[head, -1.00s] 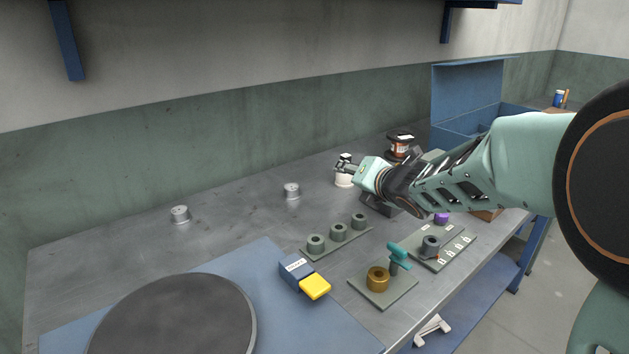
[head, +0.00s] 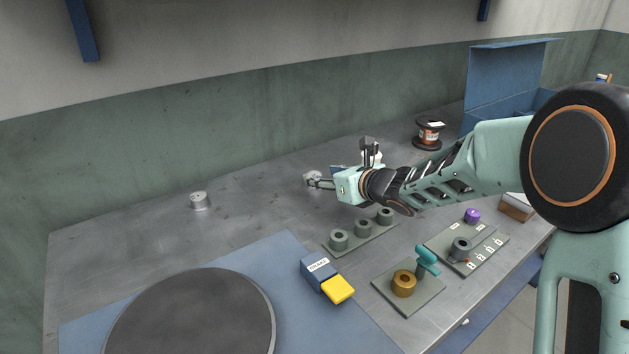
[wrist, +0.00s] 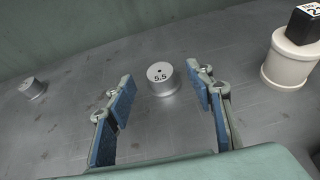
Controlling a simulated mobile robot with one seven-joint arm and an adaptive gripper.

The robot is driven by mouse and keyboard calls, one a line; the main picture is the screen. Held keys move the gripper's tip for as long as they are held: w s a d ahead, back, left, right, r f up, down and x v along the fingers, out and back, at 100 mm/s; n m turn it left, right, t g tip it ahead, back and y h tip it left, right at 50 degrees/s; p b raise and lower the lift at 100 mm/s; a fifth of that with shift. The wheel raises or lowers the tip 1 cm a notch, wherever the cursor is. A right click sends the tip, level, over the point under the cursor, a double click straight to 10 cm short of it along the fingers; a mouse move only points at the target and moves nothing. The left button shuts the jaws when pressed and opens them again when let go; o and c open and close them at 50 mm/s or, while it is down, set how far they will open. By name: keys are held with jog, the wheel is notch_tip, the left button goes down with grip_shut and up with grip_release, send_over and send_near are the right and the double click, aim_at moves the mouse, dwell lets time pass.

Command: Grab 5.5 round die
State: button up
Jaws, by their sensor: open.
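The round die marked 5.5 (wrist: 162,80) is a short silver cylinder standing upright on the metal bench. In the wrist view it sits ahead of my gripper (wrist: 166,100), between the lines of its two blue-padded fingers. The fingers are spread and empty, and I cannot tell whether the die is between their tips. In the head view the die (head: 311,176) is partly hidden by my gripper (head: 345,165), which is just right of it. A second silver cylinder (head: 199,201) stands farther left; it also shows in the wrist view (wrist: 33,88), its marking unreadable.
A white cylinder with a black top (wrist: 290,62) stands right of the 5.5 die. A copper spool (head: 429,133) is at the back right. A plate with several grey rings (head: 362,235) lies in front of my arm. The bench left of the die is mostly clear.

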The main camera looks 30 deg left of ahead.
aim_at(314, 174)
jog(key=shift+f+x, duration=0.25)
jog(key=shift+x, duration=2.35)
jog(key=shift+s, duration=0.1)
grip_shut()
